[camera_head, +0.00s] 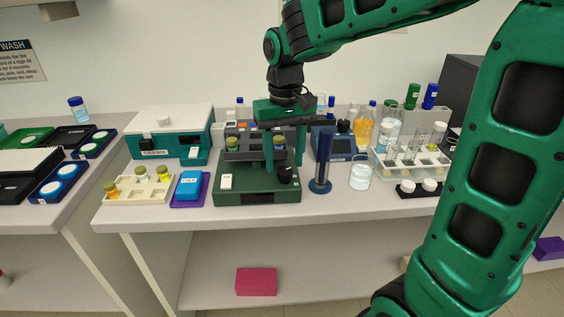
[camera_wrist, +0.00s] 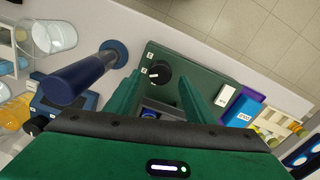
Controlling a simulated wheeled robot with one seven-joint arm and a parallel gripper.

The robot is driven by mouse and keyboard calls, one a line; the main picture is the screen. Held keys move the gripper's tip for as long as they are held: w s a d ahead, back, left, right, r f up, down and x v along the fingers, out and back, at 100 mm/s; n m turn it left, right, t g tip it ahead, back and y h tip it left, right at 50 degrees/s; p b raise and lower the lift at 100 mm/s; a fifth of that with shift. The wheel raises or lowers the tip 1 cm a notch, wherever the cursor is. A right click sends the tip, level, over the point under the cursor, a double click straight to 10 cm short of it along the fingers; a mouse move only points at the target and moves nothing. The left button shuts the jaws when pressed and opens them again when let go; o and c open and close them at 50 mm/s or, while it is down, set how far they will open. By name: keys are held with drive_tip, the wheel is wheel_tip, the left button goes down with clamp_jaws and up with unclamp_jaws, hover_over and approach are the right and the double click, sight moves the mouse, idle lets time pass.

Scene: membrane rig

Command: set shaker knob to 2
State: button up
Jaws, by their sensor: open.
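The shaker is a dark green box (camera_head: 250,196) on the bench, with a white switch (camera_head: 226,182) at its left front. Its black knob (camera_head: 285,174) is at the right front. The wrist view shows the knob (camera_wrist: 160,74) with a pale mark on its left side and small white labels (camera_wrist: 145,70) beside it, too small to read. My gripper (camera_head: 284,163) is open over the shaker's right side. In the wrist view the knob lies just beyond the gap between my fingertips (camera_wrist: 159,88), with nothing held. Capped vials (camera_head: 232,143) stand on the shaker's platform, partly hidden.
A dark blue cylinder on a round base (camera_head: 321,165) stands close to the shaker's right. A beaker (camera_head: 360,177) and a tube rack (camera_head: 405,165) are further right. A blue box on a purple pad (camera_head: 189,186) is left. A teal cold box (camera_head: 170,145) is behind left.

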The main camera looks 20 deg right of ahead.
sight(284, 169)
wheel_tip(284, 169, up, 9)
idle(0.3)
drive_tip(key=shift+r, duration=0.1)
idle(0.4)
